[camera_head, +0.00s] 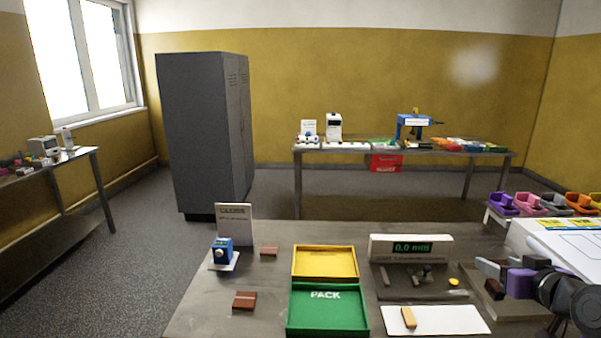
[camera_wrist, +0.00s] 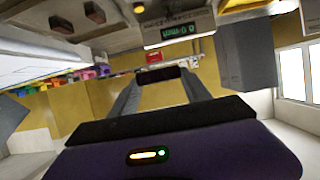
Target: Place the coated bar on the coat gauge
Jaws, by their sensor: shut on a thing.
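My gripper (camera_head: 492,280), with a purple body, is at the right of the front bench in the head view. It is shut on a dark brown coated bar (camera_head: 494,289), held clear of the gauge. In the wrist view the coated bar (camera_wrist: 159,74) spans the gap between the two grey fingertips. The coat gauge (camera_head: 411,241) is a pale box with a green display that seems to read 0.0, standing left of my gripper. Its dark base carries small grey parts and a yellow button (camera_head: 454,281). The gauge's display also shows in the tilted wrist view (camera_wrist: 172,31).
A tan bar (camera_head: 409,317) lies on a white sheet (camera_head: 455,319) before the gauge. A green PACK tray (camera_head: 327,325) and a yellow tray (camera_head: 325,248) stand left. Brown bars (camera_head: 244,300) and a blue device (camera_head: 222,252) are farther left. Coloured bins (camera_head: 537,204) stand right.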

